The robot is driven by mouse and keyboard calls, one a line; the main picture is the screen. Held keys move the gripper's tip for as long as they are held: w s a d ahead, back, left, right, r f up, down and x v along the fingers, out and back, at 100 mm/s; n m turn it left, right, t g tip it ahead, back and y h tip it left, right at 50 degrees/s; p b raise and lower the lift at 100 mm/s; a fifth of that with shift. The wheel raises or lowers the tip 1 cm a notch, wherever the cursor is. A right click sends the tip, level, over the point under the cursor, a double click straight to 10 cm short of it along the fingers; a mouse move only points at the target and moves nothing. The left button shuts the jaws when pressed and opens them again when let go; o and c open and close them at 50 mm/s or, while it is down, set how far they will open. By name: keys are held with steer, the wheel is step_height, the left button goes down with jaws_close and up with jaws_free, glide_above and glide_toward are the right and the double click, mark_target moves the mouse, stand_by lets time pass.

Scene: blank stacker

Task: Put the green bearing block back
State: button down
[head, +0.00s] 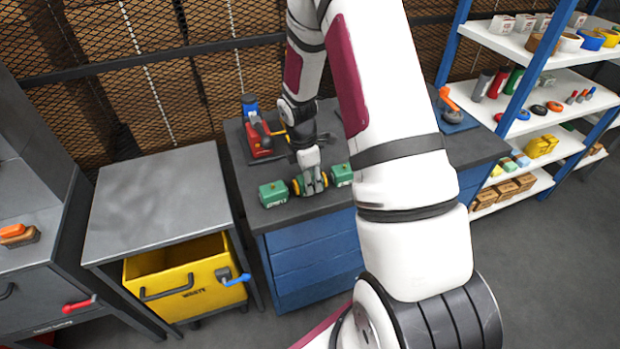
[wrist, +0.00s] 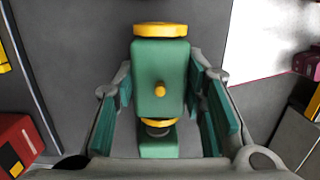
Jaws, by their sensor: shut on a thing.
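My gripper (head: 311,183) points down over the dark top of a blue workbench, its fingers on both sides of a green block (wrist: 160,85). A smaller green part (wrist: 158,143) shows below the held block. I cannot tell whether the held block touches the bench.
A red device (head: 259,140) with a blue top stands behind my gripper on the workbench (head: 300,216). At the left are a grey table (head: 160,195) and a yellow waste bin (head: 188,283). Stocked shelves (head: 540,120) stand at the right. The bench front left is clear.

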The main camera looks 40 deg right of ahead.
steer(key=shift+f, duration=0.15)
steer(key=c, duration=1)
jaws_free()
steer(key=s+a+r+m+t+b, duration=0.1)
steer(key=a+r, duration=0.2)
steer(key=r, duration=0.7)
steer(key=s+a+r+m, duration=0.1)
steer(key=a+r+m, duration=0.1)
steer(key=r, duration=0.8)
steer(key=s+a+r+m+t, duration=0.2)
steer(key=s+a+r+m, duration=0.4)
steer(key=s, duration=0.3)
steer(key=s+a+r+m+t+y, duration=0.1)
steer(key=s+a+r+m+t, duration=0.2)
steer(key=s+a+r+m, duration=0.2)
steer(key=s+a+r, duration=0.2)
steer(key=s+r, duration=0.1)
steer(key=shift+s+r+m, duration=0.25)
steer(key=shift+s+m, duration=0.15)
